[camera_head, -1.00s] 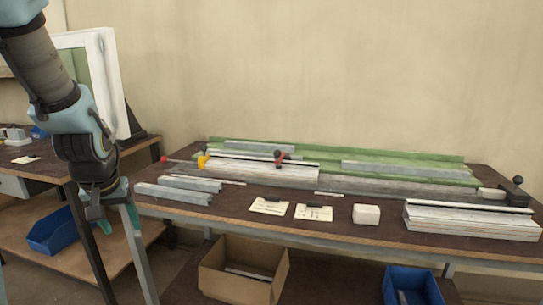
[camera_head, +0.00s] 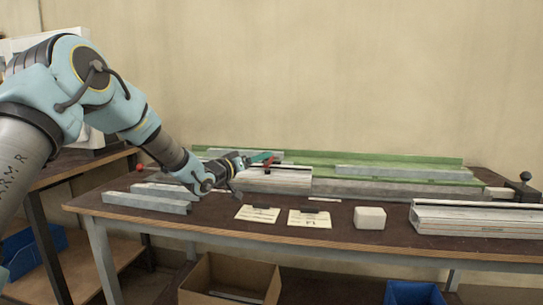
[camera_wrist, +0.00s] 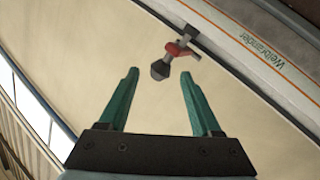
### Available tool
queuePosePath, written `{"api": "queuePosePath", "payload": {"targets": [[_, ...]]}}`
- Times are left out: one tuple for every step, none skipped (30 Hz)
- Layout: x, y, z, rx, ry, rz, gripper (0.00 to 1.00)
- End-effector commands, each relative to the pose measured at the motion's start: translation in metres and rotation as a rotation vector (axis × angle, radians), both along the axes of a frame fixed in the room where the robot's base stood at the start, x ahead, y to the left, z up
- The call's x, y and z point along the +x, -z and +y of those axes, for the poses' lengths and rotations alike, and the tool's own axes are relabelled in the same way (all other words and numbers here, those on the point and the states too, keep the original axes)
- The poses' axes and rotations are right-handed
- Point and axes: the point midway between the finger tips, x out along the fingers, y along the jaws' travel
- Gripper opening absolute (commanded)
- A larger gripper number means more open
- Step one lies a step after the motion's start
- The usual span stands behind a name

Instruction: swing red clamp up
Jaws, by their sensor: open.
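The red clamp (camera_head: 268,163) sits on the near profile block at the left of the bench, partly covered by my gripper in the head view. In the wrist view the red clamp (camera_wrist: 178,49) has a red body and a dark rounded knob end pointing toward my gripper. My gripper (camera_wrist: 160,75) has green fingers, spread wide and empty. The clamp's knob lies just beyond and between the fingertips, not gripped. In the head view my gripper (camera_head: 262,158) reaches in from the left, close beside the clamp.
A green rail (camera_head: 410,160) runs along the back. Grey bars (camera_head: 146,202) lie at the front left. Cards (camera_head: 257,214), a white block (camera_head: 370,218) and a profile stack (camera_head: 470,219) are along the front. A dark knobbed stop (camera_head: 525,188) stands at the right end.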

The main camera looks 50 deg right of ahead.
Motion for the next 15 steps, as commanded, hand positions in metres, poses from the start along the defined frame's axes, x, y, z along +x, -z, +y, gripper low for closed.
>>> {"api": "queuePosePath", "payload": {"targets": [[0.0,-0.001,-0.011,0.0,0.001,0.0,0.65],[0.001,-0.001,-0.017,0.0,0.001,0.0,0.65],[0.002,-0.001,-0.024,-0.001,0.0,-0.001,0.65],[0.003,-0.001,-0.03,0.0,0.0,-0.001,0.65],[0.003,-0.001,-0.035,0.001,0.0,-0.001,0.65],[0.004,-0.001,-0.042,0.001,-0.001,-0.001,0.65],[0.004,-0.001,-0.046,0.001,-0.002,-0.001,0.65],[0.005,0.0,-0.05,0.002,-0.001,-0.001,0.65],[0.005,-0.001,-0.055,0.001,-0.002,-0.001,0.65],[0.006,0.0,-0.058,0.002,-0.001,-0.001,0.65],[0.006,0.0,-0.061,0.001,-0.002,-0.001,0.65],[0.007,0.0,-0.064,0.002,-0.002,-0.001,0.65],[0.007,0.0,-0.066,0.003,-0.003,-0.002,0.65],[0.008,0.0,-0.067,0.003,-0.003,-0.002,0.65],[0.008,0.0,-0.069,0.003,-0.003,-0.002,0.65]]}}
